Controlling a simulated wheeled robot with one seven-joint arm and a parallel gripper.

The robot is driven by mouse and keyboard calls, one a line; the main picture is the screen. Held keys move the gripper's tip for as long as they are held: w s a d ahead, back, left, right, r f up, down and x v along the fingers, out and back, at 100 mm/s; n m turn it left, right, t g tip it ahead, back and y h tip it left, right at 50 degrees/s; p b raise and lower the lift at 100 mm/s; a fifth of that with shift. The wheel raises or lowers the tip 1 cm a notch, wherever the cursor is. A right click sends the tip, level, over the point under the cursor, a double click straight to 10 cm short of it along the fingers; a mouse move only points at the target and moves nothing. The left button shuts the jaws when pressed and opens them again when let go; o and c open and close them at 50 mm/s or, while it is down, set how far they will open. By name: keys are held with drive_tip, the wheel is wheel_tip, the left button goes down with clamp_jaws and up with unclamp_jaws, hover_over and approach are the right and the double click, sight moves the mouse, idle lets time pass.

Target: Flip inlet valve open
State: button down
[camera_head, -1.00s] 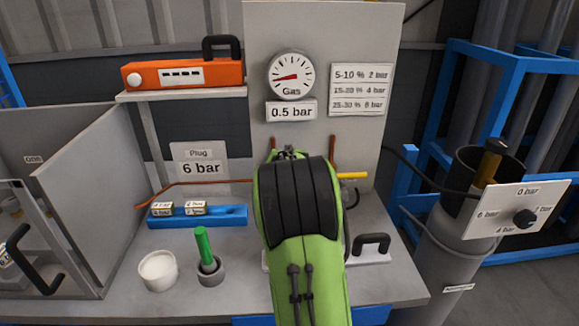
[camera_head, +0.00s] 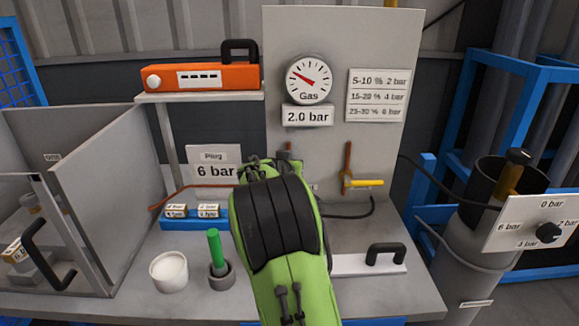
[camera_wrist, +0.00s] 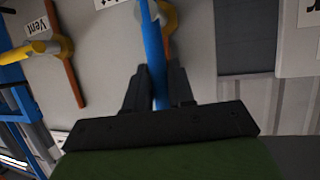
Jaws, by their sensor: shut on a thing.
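In the wrist view my gripper (camera_wrist: 158,78) has both dark fingers closed around a long blue bar (camera_wrist: 153,45). The bar looks like the inlet valve's lever; no readable label confirms this. It runs roughly along the copper pipe, with yellow valve parts (camera_wrist: 169,18) partly hidden behind it. In the head view my green and black arm hides the gripper and this valve. The gas gauge (camera_head: 309,79) stands above it on the grey panel, with a display (camera_head: 307,116) reading 2.0 bar.
The vent valve's yellow handle (camera_head: 364,183) is just right of my arm, and also in the wrist view (camera_wrist: 38,49). A green-handled pestle in a mortar (camera_head: 221,276) and a white cup (camera_head: 169,271) stand left of my arm. A black-handled plate (camera_head: 355,264) lies right.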

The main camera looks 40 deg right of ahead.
drive_tip(key=shift+f, duration=0.1)
drive_tip(key=c, duration=1.1)
unclamp_jaws()
drive_tip(key=shift+o, duration=0.2)
drive_tip(key=p+v, duration=0.1)
drive_tip(key=v, duration=1.4)
drive_tip(key=shift+s+a+r+p, duration=0.2)
drive_tip(key=shift+a+r+p, duration=0.05)
drive_tip(key=shift+p, duration=0.15)
